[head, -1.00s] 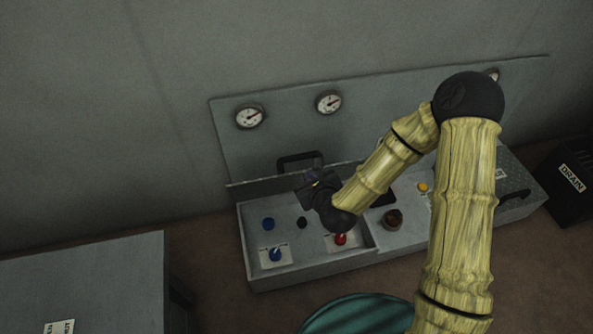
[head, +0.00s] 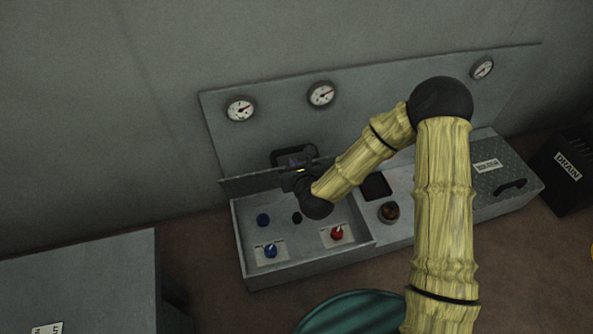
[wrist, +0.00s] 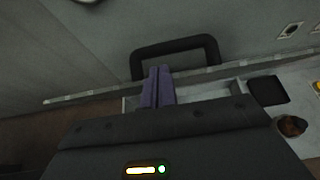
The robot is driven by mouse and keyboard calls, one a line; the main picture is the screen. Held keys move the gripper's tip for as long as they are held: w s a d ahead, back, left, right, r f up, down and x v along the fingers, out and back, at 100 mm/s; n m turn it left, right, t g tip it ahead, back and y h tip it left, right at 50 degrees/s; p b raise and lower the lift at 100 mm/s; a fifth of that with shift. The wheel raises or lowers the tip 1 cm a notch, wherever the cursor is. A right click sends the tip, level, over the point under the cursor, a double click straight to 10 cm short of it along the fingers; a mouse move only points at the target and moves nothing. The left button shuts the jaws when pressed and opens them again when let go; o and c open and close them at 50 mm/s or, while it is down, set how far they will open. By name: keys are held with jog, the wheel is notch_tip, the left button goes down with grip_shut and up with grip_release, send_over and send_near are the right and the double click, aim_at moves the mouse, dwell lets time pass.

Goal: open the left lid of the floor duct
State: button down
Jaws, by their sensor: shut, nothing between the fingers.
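The left lid (head: 240,182) of the floor duct stands raised at the back edge of the left compartment, seen nearly edge-on. Its black handle (head: 287,153) shows behind the lid's upper edge, and in the wrist view the handle (wrist: 176,45) arches beyond the fingertips. The open compartment (head: 300,263) below holds blue and red knobs. My gripper (head: 297,166) is at the lid's upper edge, in front of the handle. In the wrist view its purple fingers (wrist: 157,82) are together and empty. Whether they touch the lid is unclear.
The right lid (head: 480,180), a patterned plate with a black handle, lies closed. Gauges (head: 321,94) sit on the panel behind. A grey box (head: 85,275) stands at left, a dark DRAIN bin (head: 568,170) at right. A brown round knob (head: 388,211) sits mid-duct.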

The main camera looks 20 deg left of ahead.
aim_at(287, 153)
jog(key=b+x, duration=0.1)
jog(key=x, duration=0.4)
jog(key=shift+f, duration=0.1)
jog(key=shift+a, duration=0.1)
